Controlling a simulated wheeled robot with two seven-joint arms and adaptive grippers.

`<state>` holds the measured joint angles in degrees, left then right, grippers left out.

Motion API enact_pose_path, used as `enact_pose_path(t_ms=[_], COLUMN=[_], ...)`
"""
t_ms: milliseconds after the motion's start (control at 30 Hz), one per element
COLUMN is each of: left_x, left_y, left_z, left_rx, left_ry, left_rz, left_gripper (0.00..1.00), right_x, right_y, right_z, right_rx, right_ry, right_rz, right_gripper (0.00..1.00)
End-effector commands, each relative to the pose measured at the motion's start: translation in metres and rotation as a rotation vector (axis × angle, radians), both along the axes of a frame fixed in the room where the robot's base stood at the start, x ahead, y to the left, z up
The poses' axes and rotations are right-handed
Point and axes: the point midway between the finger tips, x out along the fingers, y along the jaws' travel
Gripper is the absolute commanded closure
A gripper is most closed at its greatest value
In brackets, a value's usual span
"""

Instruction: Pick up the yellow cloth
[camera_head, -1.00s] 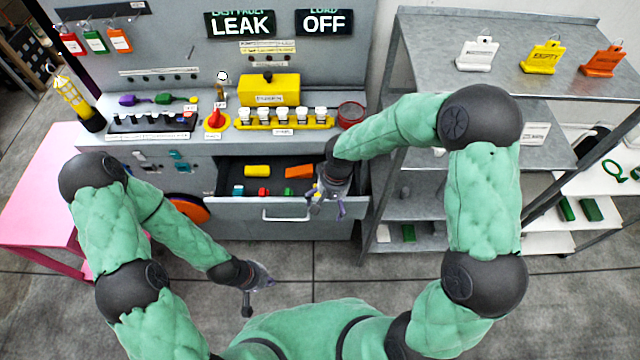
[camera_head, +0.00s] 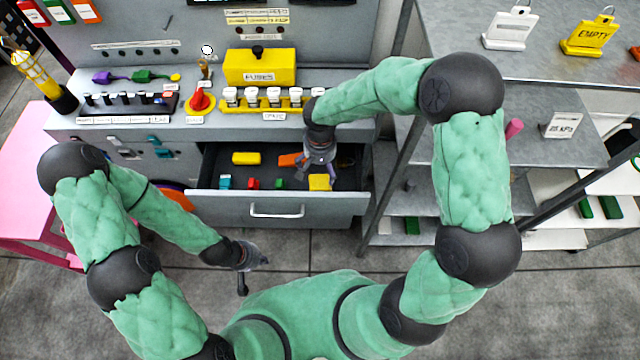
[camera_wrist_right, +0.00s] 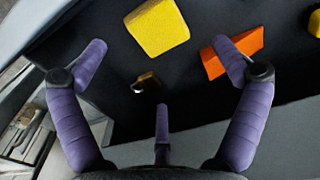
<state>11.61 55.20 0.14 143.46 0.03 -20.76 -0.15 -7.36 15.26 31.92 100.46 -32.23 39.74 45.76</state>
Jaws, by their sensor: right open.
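A yellow square piece (camera_head: 319,182), apparently the cloth, lies in the right front part of the open drawer (camera_head: 275,205). A yellow piece also shows at the top of the right wrist view (camera_wrist_right: 157,27), apparently the same one. A second yellow piece (camera_head: 246,158) lies further left in the drawer. My right gripper (camera_head: 318,160) is over the drawer, just behind the square piece.
An orange piece (camera_head: 289,160) lies beside the right gripper. Small teal, red and green items (camera_head: 252,183) lie along the drawer's front. A grey shelf rack (camera_head: 505,65) stands right.

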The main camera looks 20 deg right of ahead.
Motion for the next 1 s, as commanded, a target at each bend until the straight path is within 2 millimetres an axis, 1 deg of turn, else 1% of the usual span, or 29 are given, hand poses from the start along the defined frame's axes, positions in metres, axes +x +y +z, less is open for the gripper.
enact_pose_path(t_ms=[33,267,367,500,600,867,900,967,1000], left_x=[0.000,0.000,0.000,0.000,0.000,0.000,0.000,0.000,0.000], left_y=[0.000,0.000,0.000,0.000,0.000,0.000,0.000,0.000,0.000], left_z=[-0.005,-0.010,-0.016,-0.027,-0.031,-0.030,-0.030,-0.030,-0.030], left_rx=[0.000,0.000,0.000,0.000,0.000,0.000,0.000,0.000,0.000], left_ry=[0.000,0.000,0.000,0.000,0.000,-0.001,-0.001,-0.001,-0.001], left_rz=[0.000,0.000,0.000,0.000,0.000,0.000,0.000,0.000,0.000], left_gripper=[1.00,1.00,1.00,1.00,1.00,1.00,1.00,1.00,1.00], right_x=[0.000,-0.001,-0.002,-0.004,-0.003,-0.003,-0.003,-0.003,-0.003], right_y=[0.000,0.000,0.000,0.000,0.000,0.000,0.000,0.000,0.000], right_z=[-0.010,-0.024,-0.036,-0.057,-0.067,-0.068,-0.068,-0.068,-0.068], right_rx=[0.000,0.001,0.001,0.001,0.001,0.001,0.001,0.001,0.001], right_ry=[0.001,0.000,0.000,0.002,0.000,-0.001,-0.001,-0.001,-0.001], right_rz=[0.000,-0.001,0.000,0.000,0.000,0.000,0.000,0.000,0.000], right_gripper=[0.03,0.03,0.03,0.03,0.03,0.03,0.14,0.31,0.43])
